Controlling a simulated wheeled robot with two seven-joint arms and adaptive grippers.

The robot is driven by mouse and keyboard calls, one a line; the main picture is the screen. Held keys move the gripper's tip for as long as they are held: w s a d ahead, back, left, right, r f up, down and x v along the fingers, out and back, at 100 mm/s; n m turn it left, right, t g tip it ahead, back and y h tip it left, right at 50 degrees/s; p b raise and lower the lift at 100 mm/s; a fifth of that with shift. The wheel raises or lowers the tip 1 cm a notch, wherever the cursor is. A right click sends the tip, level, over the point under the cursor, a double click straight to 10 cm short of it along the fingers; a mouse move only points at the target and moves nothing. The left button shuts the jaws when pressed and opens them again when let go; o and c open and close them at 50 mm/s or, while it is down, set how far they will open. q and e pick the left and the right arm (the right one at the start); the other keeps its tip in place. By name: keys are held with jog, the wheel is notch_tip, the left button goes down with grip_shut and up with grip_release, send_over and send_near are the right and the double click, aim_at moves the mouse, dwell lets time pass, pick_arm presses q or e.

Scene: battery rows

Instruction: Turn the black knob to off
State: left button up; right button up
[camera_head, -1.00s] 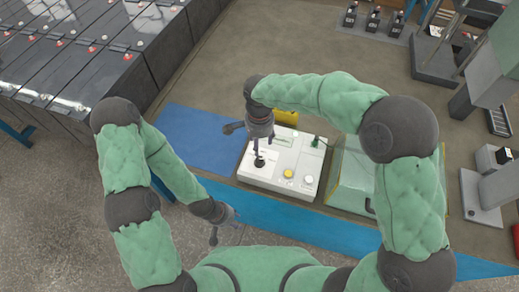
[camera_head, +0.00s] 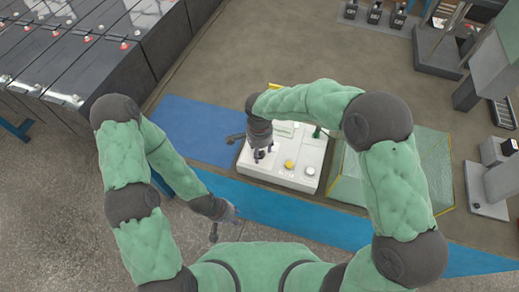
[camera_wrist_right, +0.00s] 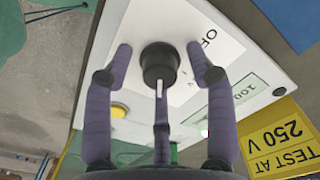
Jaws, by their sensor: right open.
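The black knob (camera_wrist_right: 160,62) stands on the white face of a panel in the right wrist view. Its white pointer line faces the bottom of that picture, away from the partly visible "OFF" lettering at its upper right. My right gripper (camera_wrist_right: 161,75) is open, with fingers on both sides of the knob and a third below it; I see gaps at the side fingers and cannot tell contact. In the head view my right gripper (camera_head: 262,152) is over the left part of the white panel (camera_head: 275,178) and largely hides the knob. My left gripper (camera_head: 224,226) hangs low, away from the panel; its jaw state is unclear.
A yellow button (camera_head: 289,165) and a white button (camera_head: 310,171) sit right of the knob. A yellow "TEST AT 250 V" sign (camera_wrist_right: 280,140) stands by the panel. A clear greenish box (camera_head: 432,180) is at right, a blue mat (camera_head: 200,130) at left, battery rows (camera_head: 90,50) beyond.

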grip_shut()
jog(key=n+p, duration=0.2)
jog(key=n, duration=0.3)
jog(key=shift+r+n+p, duration=0.1)
jog(key=shift+n+p, duration=0.2)
jog(key=shift+p, duration=0.05)
jog(key=n+p, duration=0.2)
jog(key=n, duration=0.4)
jog(key=shift+p, duration=0.35)
jog(key=n+p, duration=0.2)
jog(key=n, duration=0.4)
jog(key=shift+n+p, duration=0.3)
jog(key=shift+p, duration=0.05)
jog(key=n+p, duration=0.2)
jog(key=n, duration=0.3)
jog(key=shift+n, duration=0.3)
